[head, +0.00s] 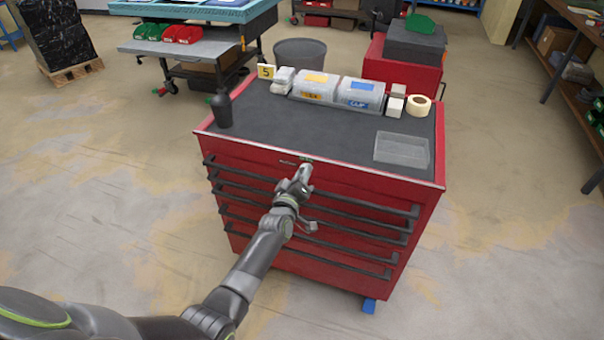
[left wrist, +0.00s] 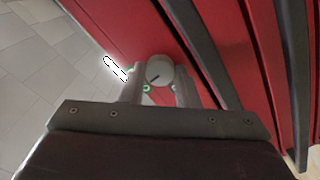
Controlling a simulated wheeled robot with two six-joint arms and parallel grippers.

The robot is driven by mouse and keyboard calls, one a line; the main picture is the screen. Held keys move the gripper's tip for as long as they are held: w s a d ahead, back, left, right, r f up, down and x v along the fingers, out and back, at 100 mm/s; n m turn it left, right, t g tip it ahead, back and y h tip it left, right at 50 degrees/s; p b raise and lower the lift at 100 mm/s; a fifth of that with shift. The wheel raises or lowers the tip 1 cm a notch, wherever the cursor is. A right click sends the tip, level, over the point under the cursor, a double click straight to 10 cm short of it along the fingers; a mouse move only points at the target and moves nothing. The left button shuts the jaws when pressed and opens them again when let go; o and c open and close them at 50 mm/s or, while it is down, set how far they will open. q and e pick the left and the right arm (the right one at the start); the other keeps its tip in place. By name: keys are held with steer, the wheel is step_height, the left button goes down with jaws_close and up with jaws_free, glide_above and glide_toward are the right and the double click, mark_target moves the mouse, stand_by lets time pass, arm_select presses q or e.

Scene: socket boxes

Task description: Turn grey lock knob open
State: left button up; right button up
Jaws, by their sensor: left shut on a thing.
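The grey lock knob (left wrist: 159,73) is a round disc with a dark slot line on the red cabinet front, in the left wrist view. My left gripper (left wrist: 158,90) is shut on it, one finger on each side. In the head view my left gripper (head: 304,172) reaches the top front edge of the red tool cabinet (head: 240,151) and hides most of the knob. Small green marks show beside the knob in the wrist view. My right gripper is in neither view.
Several dark drawer handles (head: 365,231) run across the cabinet front below the gripper. On the black top stand a dark bottle (head: 222,110), clear bins (head: 359,94), a tape roll (head: 418,105) and a clear tray (head: 402,149). The floor on both sides is free.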

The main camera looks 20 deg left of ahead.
arm_select(q)
steer(key=shift+f+m, duration=0.1)
steer(key=shift+m, duration=0.5)
steer(key=o, duration=1)
steer(key=shift+s, duration=0.5)
steer(key=shift+s+a+b, duration=0.15)
steer(key=shift+s+b, duration=1.55)
steer(key=shift+s, duration=2.45)
steer(key=shift+s+a+b, duration=0.1)
steer(key=shift+s+b, duration=1.55)
steer(key=shift+s, duration=2.45)
